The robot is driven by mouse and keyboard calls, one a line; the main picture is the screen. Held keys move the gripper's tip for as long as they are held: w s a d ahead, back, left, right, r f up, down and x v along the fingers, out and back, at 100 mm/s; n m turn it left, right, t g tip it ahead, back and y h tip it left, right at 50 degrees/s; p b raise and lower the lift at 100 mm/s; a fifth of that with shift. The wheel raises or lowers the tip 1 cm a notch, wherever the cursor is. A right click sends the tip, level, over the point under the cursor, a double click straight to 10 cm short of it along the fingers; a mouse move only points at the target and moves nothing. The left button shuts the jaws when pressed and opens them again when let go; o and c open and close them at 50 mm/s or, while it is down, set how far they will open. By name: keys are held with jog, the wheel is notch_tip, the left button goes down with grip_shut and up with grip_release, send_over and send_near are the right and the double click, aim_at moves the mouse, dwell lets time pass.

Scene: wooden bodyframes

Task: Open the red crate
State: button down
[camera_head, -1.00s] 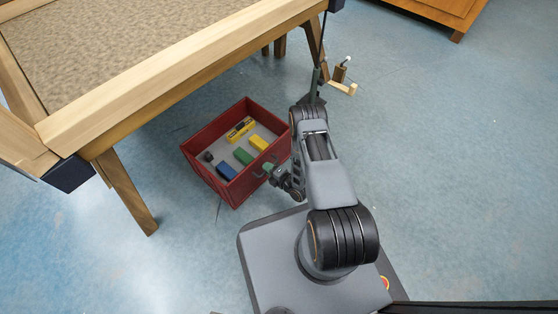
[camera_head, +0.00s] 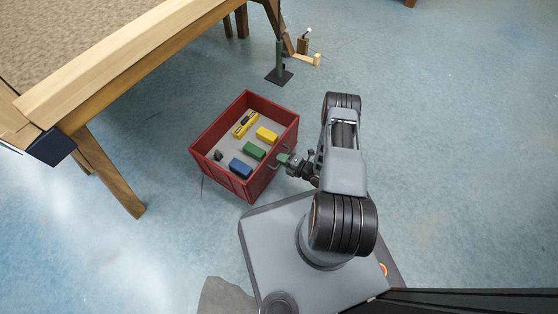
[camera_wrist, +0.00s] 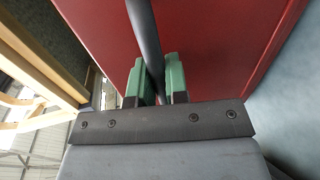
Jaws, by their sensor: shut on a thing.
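The red crate (camera_head: 222,177) stands on the floor in front of the wooden table, its top uncovered. Inside lie a yellow tool (camera_head: 245,124), a yellow block (camera_head: 267,134), a green block (camera_head: 254,152), a blue block (camera_head: 240,168) and a small dark item (camera_head: 218,155). My gripper (camera_head: 284,160) is at the crate's right side, shut on its handle (camera_head: 273,167). In the wrist view the dark handle bar (camera_wrist: 147,40) runs between the green fingers, in front of the red wall (camera_wrist: 225,45).
The wooden table (camera_head: 130,75) is at the upper left, with a leg (camera_head: 108,175) beyond the crate's left. A dark stand (camera_head: 279,70) and small wooden pieces (camera_head: 306,50) are at the back. The floor at right is clear.

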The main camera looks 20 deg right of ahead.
jog(key=shift+s+d, duration=0.1)
jog(key=shift+s, duration=0.35)
jog(key=c, duration=1.1)
grip_release()
jog(key=shift+d, duration=0.15)
jog(key=shift+c, duration=0.2)
